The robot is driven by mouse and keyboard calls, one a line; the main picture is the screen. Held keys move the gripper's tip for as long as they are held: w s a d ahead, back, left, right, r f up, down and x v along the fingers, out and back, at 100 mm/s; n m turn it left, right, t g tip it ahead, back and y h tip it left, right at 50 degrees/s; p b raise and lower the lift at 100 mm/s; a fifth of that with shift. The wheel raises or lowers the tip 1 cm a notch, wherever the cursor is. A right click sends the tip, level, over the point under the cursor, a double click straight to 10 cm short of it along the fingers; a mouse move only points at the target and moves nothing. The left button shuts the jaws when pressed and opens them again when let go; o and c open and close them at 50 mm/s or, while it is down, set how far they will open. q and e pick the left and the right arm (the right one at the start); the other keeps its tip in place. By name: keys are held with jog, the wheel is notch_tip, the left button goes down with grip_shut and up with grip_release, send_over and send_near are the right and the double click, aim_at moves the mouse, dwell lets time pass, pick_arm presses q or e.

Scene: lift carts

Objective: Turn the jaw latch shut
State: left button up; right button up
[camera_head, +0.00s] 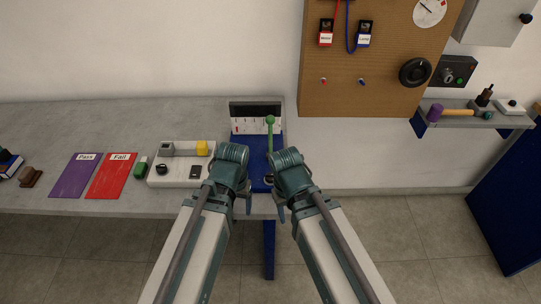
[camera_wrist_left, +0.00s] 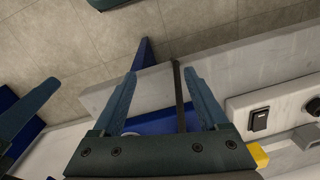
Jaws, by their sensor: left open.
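A blue fixture (camera_head: 236,138) sits at the right end of the grey bench, with a white marked panel behind it. A thin upright lever with a green knob (camera_head: 270,119) stands on it. I cannot tell for certain which part is the jaw latch; my wrists hide the lower front. My left gripper (camera_head: 242,207) is at the front edge of the fixture. In the left wrist view it is open (camera_wrist_left: 160,73), with a dark bar (camera_wrist_left: 178,95) and blue surface (camera_wrist_left: 155,122) showing between its fingers. My right gripper (camera_head: 282,208) is close beside it, its jaws mostly hidden.
A red Fail mat (camera_head: 110,182) and purple Pass mat (camera_head: 75,178) lie further left. A pegboard (camera_head: 375,95) hangs behind; a wall shelf (camera_head: 460,123) holds a hammer.

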pick_arm(q)
jog(key=w+a+r+n+p, duration=0.1)
jog(key=w+a+r+p, duration=0.25)
jog(key=r+p, duration=0.4)
pick_arm(e)
notch_tip(320, 180, up, 13)
jog(key=p, duration=0.3)
pick_arm(q)
notch_tip(320, 180, up, 6)
jog(key=f+m, duration=0.1)
jog(key=m, duration=1.3)
send_over(271, 175)
jog(key=shift+h, duration=0.3)
notch_tip(271, 175, down, 13)
jog(key=b, duration=1.4)
jog(key=shift+w+a+f, duration=0.1)
jog(key=shift+f, duration=0.1)
pick_arm(e)
notch_tip(271, 175, down, 14)
jog(key=shift+s+r, duration=0.1)
jog(key=shift+r, duration=0.05)
pick_arm(q)
grip_shut()
